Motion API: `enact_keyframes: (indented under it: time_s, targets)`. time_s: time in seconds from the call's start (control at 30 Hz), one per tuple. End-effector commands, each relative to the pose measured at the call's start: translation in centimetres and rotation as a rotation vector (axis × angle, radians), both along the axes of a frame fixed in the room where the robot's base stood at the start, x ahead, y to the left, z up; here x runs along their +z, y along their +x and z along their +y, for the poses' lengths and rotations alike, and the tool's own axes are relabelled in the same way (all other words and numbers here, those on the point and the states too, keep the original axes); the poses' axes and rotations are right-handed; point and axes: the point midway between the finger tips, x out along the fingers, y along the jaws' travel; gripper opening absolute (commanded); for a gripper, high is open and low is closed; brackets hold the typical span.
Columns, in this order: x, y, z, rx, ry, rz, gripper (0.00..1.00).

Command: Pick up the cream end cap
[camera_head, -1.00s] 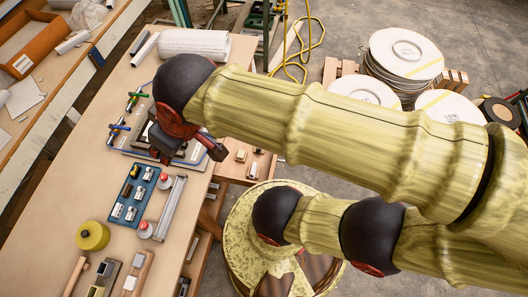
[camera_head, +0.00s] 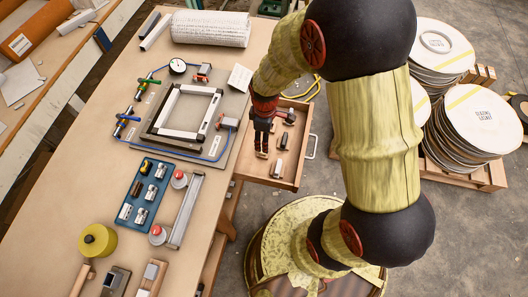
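My gripper (camera_head: 262,143) points down over the open wooden drawer (camera_head: 300,165) at the table's right side. Its dark fingers look close together, but at this size I cannot tell whether they are open or shut. A small pale piece (camera_head: 262,155) shows right at the fingertips; it may be the cream end cap, and I cannot tell whether it is held or lies below.
A square frame on a board (camera_head: 187,112) with clamps is left of the drawer. A blue tray of metal parts (camera_head: 145,191), a metal bar (camera_head: 186,211) and a yellow round container (camera_head: 97,240) lie on the table. The drawer's walls surround the gripper closely.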

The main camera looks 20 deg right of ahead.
Motion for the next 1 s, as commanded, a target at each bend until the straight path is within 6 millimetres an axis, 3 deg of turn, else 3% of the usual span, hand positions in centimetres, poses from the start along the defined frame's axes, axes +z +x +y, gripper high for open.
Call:
enact_keyframes:
  time_s: [0.2,0.37,0.7,1.0]
  targets:
    - [-2.5,-0.1,0.0,0.008,0.000,0.005,0.52]
    - [-3.5,0.0,-0.1,0.006,0.000,0.002,0.52]
    - [-7.9,0.2,-0.3,0.006,0.000,0.002,0.52]
    - [-7.9,0.2,-0.3,0.006,0.000,0.001,0.49]
